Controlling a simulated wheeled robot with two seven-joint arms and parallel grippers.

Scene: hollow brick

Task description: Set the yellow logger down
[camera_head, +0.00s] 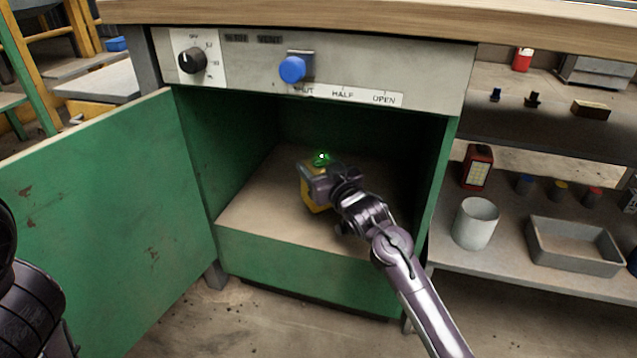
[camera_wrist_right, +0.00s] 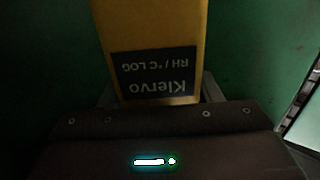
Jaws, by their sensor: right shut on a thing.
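The yellow logger (camera_head: 309,192) is inside the open green cabinet, partly hidden behind my right gripper (camera_head: 318,178). A green light glows at its top. In the right wrist view the logger (camera_wrist_right: 150,30) fills the upper middle, with a dark label reading "Klervo RH / °C LOG" upside down. My right gripper is shut on it. I cannot tell whether the logger touches the cabinet floor (camera_head: 262,212). My left gripper is not in view; only part of my left arm shows at the left edge.
The cabinet door (camera_head: 95,220) stands open to the left. The panel above holds a black dial (camera_head: 192,60) and a blue knob (camera_head: 292,69). The cabinet floor is otherwise clear.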

